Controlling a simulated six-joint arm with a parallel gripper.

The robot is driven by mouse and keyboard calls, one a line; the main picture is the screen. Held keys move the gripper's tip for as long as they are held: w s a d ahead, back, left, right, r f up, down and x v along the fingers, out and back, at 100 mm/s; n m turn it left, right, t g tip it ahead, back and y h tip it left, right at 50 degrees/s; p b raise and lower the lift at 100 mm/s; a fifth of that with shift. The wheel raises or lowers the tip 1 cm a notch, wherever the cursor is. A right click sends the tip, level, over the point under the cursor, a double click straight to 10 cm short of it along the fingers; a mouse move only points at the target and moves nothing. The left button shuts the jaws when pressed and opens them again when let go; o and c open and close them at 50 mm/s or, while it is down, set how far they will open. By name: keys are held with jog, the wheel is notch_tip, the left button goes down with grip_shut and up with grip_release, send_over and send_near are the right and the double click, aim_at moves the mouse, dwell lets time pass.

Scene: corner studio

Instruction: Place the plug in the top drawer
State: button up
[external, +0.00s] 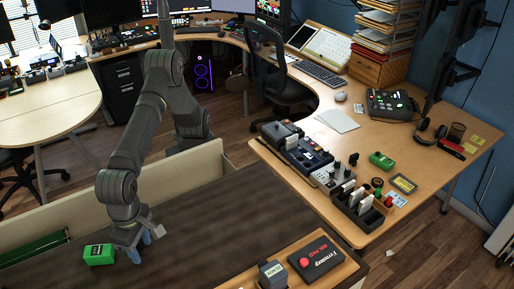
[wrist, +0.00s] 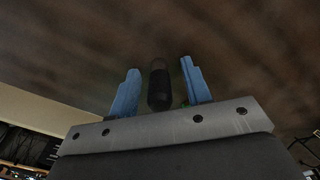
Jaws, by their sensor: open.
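My gripper (external: 140,246) is low over the dark brown tabletop at the lower left of the external view. In the wrist view its two blue fingers (wrist: 160,88) are apart. A dark cylindrical object (wrist: 159,84), which looks like the plug, lies between them, with a gap visible on each side. I cannot make it out in the external view, where my gripper probably hides it. A black cabinet with drawers (external: 123,78) stands under the far desk, and a wooden drawer unit (external: 380,69) sits on the right desk. I cannot tell which holds the top drawer.
A green box (external: 98,254) lies just left of my gripper. A cream panel (external: 190,172) edges the table's back. The tabletop between is clear.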

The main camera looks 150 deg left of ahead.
grip_shut()
dwell(0.3)
jog(key=shift+r, duration=0.65)
notch_tip(320, 180, up, 3)
jog(key=shift+f, duration=0.1)
jog(key=s+d+r, duration=0.4)
jog(key=s+r, duration=0.2)
jog(key=s, duration=0.4)
jog(key=shift+s+d+r, duration=0.35)
jog(key=shift+r, duration=0.05)
